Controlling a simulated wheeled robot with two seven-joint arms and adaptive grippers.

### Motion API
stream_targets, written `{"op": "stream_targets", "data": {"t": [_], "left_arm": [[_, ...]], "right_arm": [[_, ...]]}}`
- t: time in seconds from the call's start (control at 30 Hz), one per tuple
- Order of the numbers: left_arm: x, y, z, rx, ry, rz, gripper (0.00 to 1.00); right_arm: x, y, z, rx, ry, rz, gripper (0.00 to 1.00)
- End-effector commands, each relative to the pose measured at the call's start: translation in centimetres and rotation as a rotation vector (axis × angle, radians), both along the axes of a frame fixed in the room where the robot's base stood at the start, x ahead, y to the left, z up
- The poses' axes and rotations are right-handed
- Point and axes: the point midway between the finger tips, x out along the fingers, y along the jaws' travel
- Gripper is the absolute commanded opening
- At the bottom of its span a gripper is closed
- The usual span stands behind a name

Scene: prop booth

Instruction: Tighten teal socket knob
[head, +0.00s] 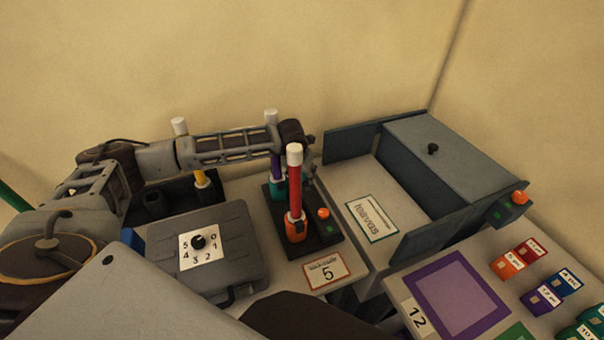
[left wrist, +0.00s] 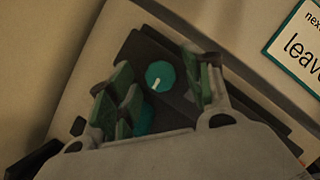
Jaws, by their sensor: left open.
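The teal knob (left wrist: 160,76) is round with a white pointer mark and sits on the dark base in the left wrist view. In the head view the knob is hidden behind the red rod and my gripper. The teal socket (head: 278,188) there holds an upright purple rod (head: 273,150). My left gripper (head: 308,172) is just right of that rod, low over the base. In the left wrist view its open green-padded fingers (left wrist: 165,92) lie on either side of the knob's line, and I cannot tell whether they touch it.
A red rod (head: 295,185) stands in an orange socket (head: 296,227) close in front of my gripper, with an orange knob (head: 323,213) beside it. A grey case with a dial (head: 198,242) lies to the left.

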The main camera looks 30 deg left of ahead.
Motion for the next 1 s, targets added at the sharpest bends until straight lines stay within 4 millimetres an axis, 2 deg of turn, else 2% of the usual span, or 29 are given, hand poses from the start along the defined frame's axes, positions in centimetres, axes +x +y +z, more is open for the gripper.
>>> {"op": "stream_targets", "data": {"t": [0.27, 0.8, 1.0], "left_arm": [[-0.8, -0.1, 2.0, -0.001, -0.001, 0.000, 0.50], [-3.7, -0.5, 9.1, 0.000, -0.002, 0.001, 0.50], [-4.3, -0.6, 10.6, 0.000, -0.001, 0.000, 0.50]], "right_arm": [[-0.1, -0.2, 0.0, -0.002, 0.001, 0.000, 0.53], [-0.1, -0.3, 0.0, -0.003, 0.000, 0.000, 0.53], [-0.1, -0.3, 0.0, -0.003, 0.000, 0.001, 0.53]]}}
